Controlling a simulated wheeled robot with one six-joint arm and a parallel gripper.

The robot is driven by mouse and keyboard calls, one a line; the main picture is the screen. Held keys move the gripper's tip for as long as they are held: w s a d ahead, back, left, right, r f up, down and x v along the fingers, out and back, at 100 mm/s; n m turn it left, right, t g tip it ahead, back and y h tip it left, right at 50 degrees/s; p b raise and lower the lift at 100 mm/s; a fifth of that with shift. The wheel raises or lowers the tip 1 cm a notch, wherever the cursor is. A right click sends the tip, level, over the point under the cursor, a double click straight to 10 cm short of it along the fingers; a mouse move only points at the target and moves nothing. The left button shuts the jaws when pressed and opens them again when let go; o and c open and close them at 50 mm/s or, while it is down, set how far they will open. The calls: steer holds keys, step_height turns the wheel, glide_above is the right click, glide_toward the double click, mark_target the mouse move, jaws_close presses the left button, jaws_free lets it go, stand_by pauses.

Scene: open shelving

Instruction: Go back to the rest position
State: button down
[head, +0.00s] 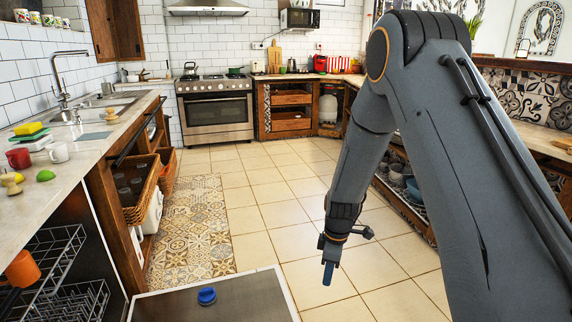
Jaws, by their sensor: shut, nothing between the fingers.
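My gripper (327,272) shows in the head view at the end of my arm, which comes down from the upper right. It points downward over the tiled floor, just right of the grey-topped surface in front. Its fingers are together and nothing shows between them. A blue round object (207,296) sits on that grey surface (170,305), left of my gripper and apart from it.
A counter with sink (90,104) runs along the left, with mugs and sponges on it. An open dishwasher rack (52,262) is at lower left. An oven (215,112) stands at the back. The tiled floor (265,195) in the middle is clear. Shelves (408,200) line the right.

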steer(key=s+r+m, duration=0.3)
steer(key=s+r, duration=0.3)
steer(key=r, duration=0.3)
steer(key=s+r+m, duration=0.4)
steer(key=s+r, duration=0.2)
steer(key=r, duration=0.3)
steer(key=s+d+r+m, duration=0.1)
steer(key=s+r+m, duration=0.25)
steer(key=s, duration=0.45)
steer(key=s+r+m, duration=0.3)
steer(key=s+r, duration=0.1)
steer(key=s, duration=0.4)
steer(key=d+r+m+p, duration=0.1)
steer(key=d+r+p, duration=0.4)
steer(key=p, duration=0.8)
steer(key=shift+d+r+h, duration=0.4)
steer(key=shift+r, duration=0.3)
steer(key=shift+a, duration=0.1)
